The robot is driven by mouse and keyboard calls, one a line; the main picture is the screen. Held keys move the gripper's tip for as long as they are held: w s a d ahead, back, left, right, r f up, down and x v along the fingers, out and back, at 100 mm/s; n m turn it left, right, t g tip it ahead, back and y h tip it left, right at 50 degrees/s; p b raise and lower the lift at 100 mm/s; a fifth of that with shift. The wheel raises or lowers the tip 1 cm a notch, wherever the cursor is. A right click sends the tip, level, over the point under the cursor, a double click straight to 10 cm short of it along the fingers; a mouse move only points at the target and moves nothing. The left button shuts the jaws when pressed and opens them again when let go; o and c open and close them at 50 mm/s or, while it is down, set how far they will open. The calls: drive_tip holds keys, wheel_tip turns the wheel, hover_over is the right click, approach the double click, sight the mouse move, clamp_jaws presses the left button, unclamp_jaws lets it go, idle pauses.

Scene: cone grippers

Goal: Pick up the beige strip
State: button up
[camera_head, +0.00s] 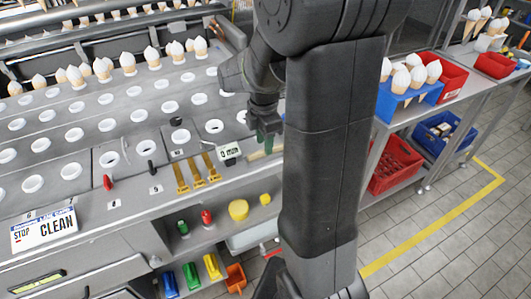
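A narrow beige strip (258,155) lies on the metal counter near its front edge, just left of my thick arm link. Its right part is hidden behind my arm. My gripper (268,138) points down at the strip, with its dark, greenish lower end right over or beside it. I cannot tell whether it touches the strip. The fingers are too small and dark to show whether they are open or shut.
Left of the strip are a small display (229,152) and several gold brackets (197,172). The counter (130,190) has rows of round holes and white cones at the back. A blue cone holder (410,98) stands right of my arm. Coloured items sit on shelves below.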

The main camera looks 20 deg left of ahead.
wheel_tip(320, 180, down, 2)
drive_tip(key=shift+f, duration=0.2)
clamp_jaws()
